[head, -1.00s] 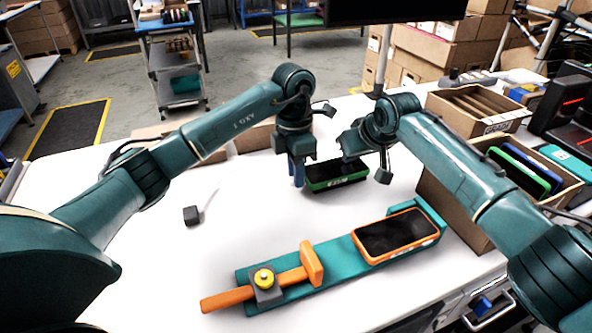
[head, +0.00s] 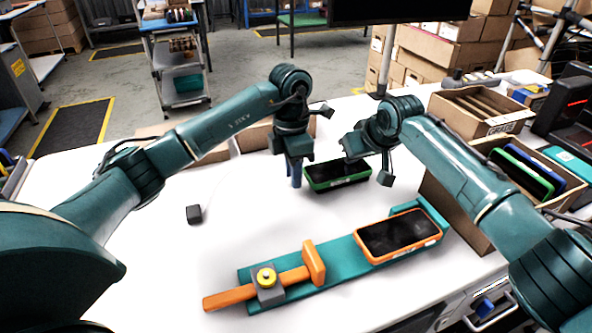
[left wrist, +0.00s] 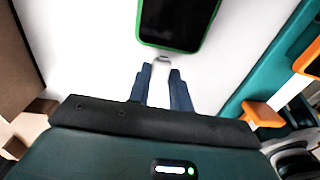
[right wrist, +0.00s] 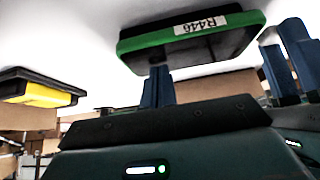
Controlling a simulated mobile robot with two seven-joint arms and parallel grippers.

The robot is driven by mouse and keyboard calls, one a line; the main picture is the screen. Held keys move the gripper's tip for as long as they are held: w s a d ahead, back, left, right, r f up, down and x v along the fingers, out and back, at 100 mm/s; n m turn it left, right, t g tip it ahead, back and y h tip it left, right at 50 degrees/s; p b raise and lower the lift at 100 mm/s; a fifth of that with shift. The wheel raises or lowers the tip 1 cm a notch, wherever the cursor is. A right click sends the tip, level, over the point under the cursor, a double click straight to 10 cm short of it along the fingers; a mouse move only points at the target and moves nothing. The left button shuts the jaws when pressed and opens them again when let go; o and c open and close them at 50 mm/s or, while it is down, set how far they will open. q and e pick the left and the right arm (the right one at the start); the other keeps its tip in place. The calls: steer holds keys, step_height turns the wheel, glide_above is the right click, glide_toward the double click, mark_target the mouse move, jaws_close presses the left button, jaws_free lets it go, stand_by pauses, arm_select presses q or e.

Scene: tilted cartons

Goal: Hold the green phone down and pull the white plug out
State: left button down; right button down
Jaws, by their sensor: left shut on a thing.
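The green phone (head: 338,174) lies screen up on the white table, below and between my two hands. Its end also shows in the left wrist view (left wrist: 176,22), and its labelled edge in the right wrist view (right wrist: 192,36). My left gripper (head: 296,184) is beside the phone's left end. In the left wrist view its fingers are shut on the white plug (left wrist: 161,62), right by the phone's end; I cannot tell if the plug is still seated. My right gripper (right wrist: 157,70) has its fingers together at the phone's edge. Its tips are hidden in the head view.
A teal fixture (head: 340,259) with an orange phone (head: 399,234) and an orange clamp (head: 313,263) lies in front. A small dark block (head: 194,214) sits at left. Cartons (head: 480,112) stand at right, one holding phones.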

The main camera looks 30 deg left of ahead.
arm_select(q)
steer(key=shift+s+a, duration=0.8)
steer(key=shift+s, duration=0.15)
arm_select(e)
steer(key=shift+s+d+f, duration=0.1)
steer(key=shift+s+f, duration=0.05)
steer(key=shift+f, duration=0.25)
arm_select(q)
steer(key=shift+s+a, duration=0.45)
steer(key=shift+s, duration=0.05)
stand_by(0.3)
